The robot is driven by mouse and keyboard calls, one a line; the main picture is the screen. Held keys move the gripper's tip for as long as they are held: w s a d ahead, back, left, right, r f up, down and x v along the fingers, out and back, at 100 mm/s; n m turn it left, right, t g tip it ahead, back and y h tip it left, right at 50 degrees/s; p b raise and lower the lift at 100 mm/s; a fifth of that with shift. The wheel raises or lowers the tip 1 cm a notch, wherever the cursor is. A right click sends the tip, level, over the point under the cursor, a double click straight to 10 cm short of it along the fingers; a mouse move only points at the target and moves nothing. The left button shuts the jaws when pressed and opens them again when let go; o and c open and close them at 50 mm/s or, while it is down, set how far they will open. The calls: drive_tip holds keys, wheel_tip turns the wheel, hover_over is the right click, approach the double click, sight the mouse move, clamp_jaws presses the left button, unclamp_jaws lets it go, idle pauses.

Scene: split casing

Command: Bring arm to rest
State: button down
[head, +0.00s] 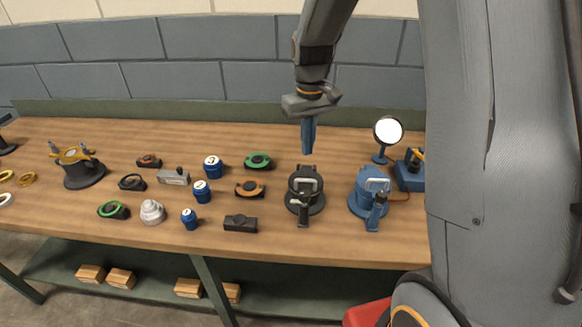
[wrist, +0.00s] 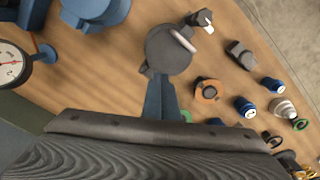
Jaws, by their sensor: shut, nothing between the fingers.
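My gripper (head: 308,136) points down over the back part of the workbench, with its blue fingers closed together and empty. In the head view it hangs above and behind a dark round casing (head: 305,197) with a light handle on top. The fingers also show in the wrist view (wrist: 162,98), where their tips overlap the edge of the dark casing (wrist: 172,50). They appear to be above it, not touching. A blue casing (head: 369,190) with a similar handle stands to the right of the dark one.
A round white-faced gauge (head: 387,131) and a blue box (head: 409,174) stand at the back right. Left of the casings lie several small parts, including a green ring part (head: 257,160), an orange ring part (head: 250,188) and a black block (head: 240,223). A yellow-topped fixture (head: 77,166) stands farther left.

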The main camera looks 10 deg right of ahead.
drive_tip(key=s+f+m+b, duration=0.1)
drive_tip(key=s+f+b, duration=0.1)
drive_tip(key=s, duration=0.6)
drive_tip(key=s+f+m+t+b, duration=0.1)
drive_tip(key=s+f+b, duration=0.2)
drive_tip(key=s, duration=0.6)
drive_tip(key=shift+s+f+b, duration=0.15)
drive_tip(key=shift+f+b, duration=0.1)
drive_tip(key=shift+b, duration=0.3)
